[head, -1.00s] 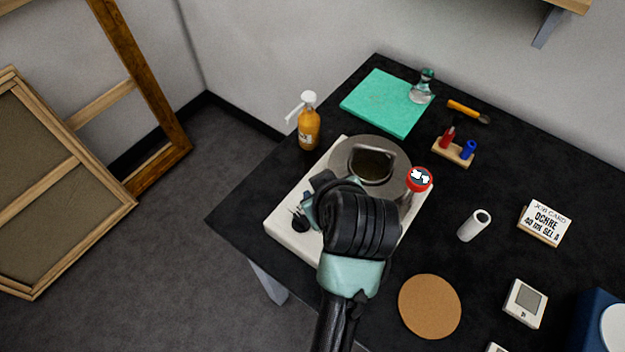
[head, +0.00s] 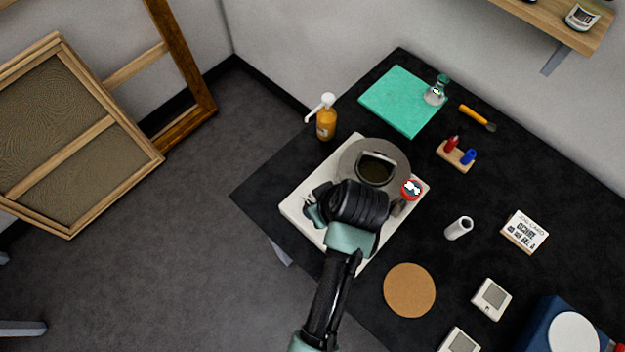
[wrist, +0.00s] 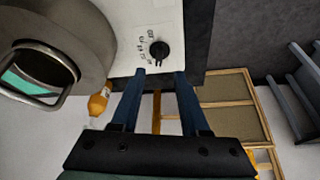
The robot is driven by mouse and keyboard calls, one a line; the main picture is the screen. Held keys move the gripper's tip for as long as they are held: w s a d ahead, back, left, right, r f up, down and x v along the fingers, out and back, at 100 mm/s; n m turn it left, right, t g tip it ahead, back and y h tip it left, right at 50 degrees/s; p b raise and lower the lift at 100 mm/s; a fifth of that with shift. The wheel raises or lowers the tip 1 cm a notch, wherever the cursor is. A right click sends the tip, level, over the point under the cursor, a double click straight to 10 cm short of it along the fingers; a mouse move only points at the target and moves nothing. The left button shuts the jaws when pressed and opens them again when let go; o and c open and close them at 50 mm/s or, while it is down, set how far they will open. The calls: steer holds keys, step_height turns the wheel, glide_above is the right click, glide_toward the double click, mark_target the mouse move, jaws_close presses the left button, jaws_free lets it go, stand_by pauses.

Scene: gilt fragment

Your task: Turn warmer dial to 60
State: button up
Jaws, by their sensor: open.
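The white warmer (head: 297,212) stands on the black table, with a round grey metal pot on top (head: 402,160). In the wrist view, the warmer's white panel (wrist: 135,22) carries a black dial (wrist: 159,50) with printed marks around its left side; the marks are too small to read surely. My gripper (wrist: 158,74) is open, its two blue fingers pointing at the dial. The fingertips appear just short of the dial, on either side of its line. In the head view my wrist covers the front of the warmer and hides the dial.
A red-capped item (head: 411,190) is beside the pot. An amber pump bottle (head: 326,122) stands behind left. A green mat (head: 405,98) is at the back.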

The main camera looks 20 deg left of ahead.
steer(key=x, duration=0.7)
steer(key=shift+w+a+f, duration=0.1)
jaws_close()
